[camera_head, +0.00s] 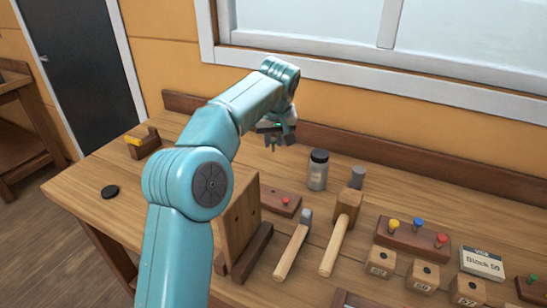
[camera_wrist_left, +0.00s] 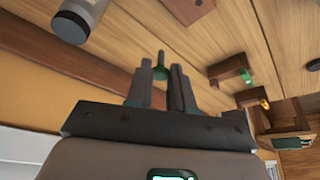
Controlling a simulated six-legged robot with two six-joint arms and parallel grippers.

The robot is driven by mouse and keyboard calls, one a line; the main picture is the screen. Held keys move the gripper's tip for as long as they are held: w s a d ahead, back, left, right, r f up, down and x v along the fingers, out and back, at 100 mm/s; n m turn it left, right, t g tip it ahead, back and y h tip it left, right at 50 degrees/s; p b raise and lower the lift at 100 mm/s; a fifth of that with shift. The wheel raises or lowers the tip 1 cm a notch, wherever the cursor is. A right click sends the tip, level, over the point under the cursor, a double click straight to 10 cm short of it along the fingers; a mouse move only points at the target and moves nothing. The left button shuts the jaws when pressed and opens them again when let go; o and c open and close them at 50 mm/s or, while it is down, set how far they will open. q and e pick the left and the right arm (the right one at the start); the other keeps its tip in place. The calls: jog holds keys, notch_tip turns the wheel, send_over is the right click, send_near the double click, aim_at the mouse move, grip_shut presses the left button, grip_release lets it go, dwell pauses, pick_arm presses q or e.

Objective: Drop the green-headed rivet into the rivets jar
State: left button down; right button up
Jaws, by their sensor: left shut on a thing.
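My left gripper (camera_head: 276,133) is above the far part of the bench, left of the jar. In the left wrist view its fingers (camera_wrist_left: 160,88) are shut on the green-headed rivet (camera_wrist_left: 161,72), whose thin shank sticks out past the fingertips. In the head view the rivet (camera_head: 273,146) hangs below the fingers, clear of the bench. A grey, clear-sided jar with a dark top (camera_head: 318,170) stands upright on the bench; I take it for the rivets jar. It also shows in the left wrist view (camera_wrist_left: 88,14). I cannot tell whether its top is open. My right gripper is not in view.
A hammer (camera_head: 294,250), a mallet (camera_head: 338,236) and a small block with a red-headed rivet (camera_head: 282,202) lie near the jar. A rack with several coloured rivets (camera_head: 411,240) stands right. A raised back edge (camera_head: 390,165) runs behind.

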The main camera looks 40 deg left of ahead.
aim_at(274, 141)
pick_arm(q)
jog(key=shift+r+p, duration=0.4)
jog(key=shift+r, duration=1.35)
